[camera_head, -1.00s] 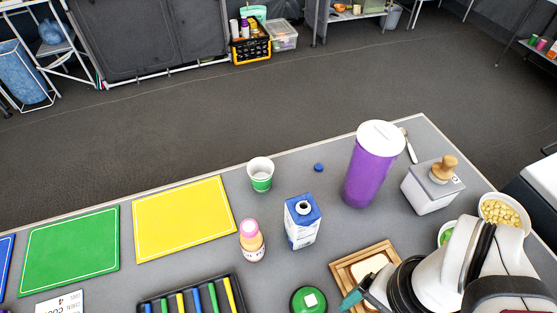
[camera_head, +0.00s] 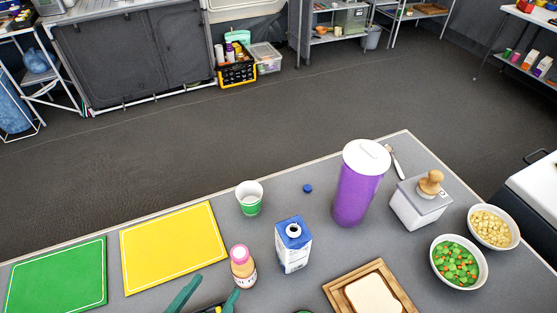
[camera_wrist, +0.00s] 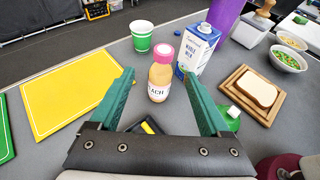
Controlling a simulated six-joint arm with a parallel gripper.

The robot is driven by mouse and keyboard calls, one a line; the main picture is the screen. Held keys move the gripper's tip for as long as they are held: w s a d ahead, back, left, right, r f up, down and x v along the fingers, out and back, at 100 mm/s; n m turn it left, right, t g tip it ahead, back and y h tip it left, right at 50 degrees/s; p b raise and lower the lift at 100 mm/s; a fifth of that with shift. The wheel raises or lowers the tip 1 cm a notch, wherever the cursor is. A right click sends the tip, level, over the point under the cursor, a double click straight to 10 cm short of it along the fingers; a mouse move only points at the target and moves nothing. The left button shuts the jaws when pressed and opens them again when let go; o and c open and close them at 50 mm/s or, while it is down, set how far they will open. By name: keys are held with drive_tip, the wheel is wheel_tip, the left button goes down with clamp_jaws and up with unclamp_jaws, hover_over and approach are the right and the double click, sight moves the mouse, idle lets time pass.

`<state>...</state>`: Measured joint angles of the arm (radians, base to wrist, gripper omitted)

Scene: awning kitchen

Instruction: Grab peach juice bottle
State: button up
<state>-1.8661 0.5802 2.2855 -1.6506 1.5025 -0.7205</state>
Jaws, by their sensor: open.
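The peach juice bottle (camera_head: 243,267) is small, with a pink cap and a peach-coloured body, and stands upright on the grey table. In the wrist view the bottle (camera_wrist: 160,76) shows its white label with the letters "ACH", a little beyond the gap between my fingertips. My gripper (camera_head: 208,292) has green fingers and is in front of the bottle, at the bottom edge of the head view. In the wrist view my gripper (camera_wrist: 158,80) is open and empty, with its fingers spread to the left and right of the bottle.
A blue and white milk carton (camera_head: 293,245) stands close right of the bottle. A green and white cup (camera_head: 250,198) is behind it. A yellow board (camera_head: 173,247) lies left. A purple container (camera_head: 358,183), a bread board (camera_head: 340,292) and bowls are further right.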

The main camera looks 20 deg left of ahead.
sight(236, 262)
drive_tip(key=x, duration=1.1)
drive_tip(key=shift+d, duration=0.3)
drive_tip(key=shift+s, duration=0.1)
clamp_jaws()
idle(0.6)
